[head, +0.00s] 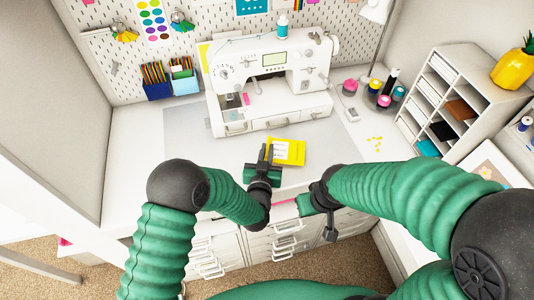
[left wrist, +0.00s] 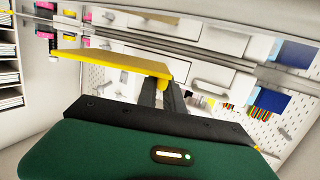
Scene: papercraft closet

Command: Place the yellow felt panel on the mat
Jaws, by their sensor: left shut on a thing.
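The yellow felt panel (head: 292,148) is a small flat yellow piece with pale marks on it. My left gripper (head: 267,152) is shut on its left edge in the head view. In the left wrist view the panel (left wrist: 112,61) shows nearly edge-on, reaching left from the fingers (left wrist: 162,92). The pale grey mat (head: 190,140) lies on the white desk in front of the sewing machine. The panel appears over the mat's front part; whether it touches is unclear. My right gripper (head: 312,201) is by the desk's front edge, apart from the panel; its fingers are not clear.
A white sewing machine (head: 268,62) stands behind the mat. Pencil boxes (head: 158,90) are at the back left. Thread spools (head: 384,101) and a white shelf unit (head: 446,95) are on the right. Yellow scraps (head: 376,140) lie right of the mat. The left desk area is clear.

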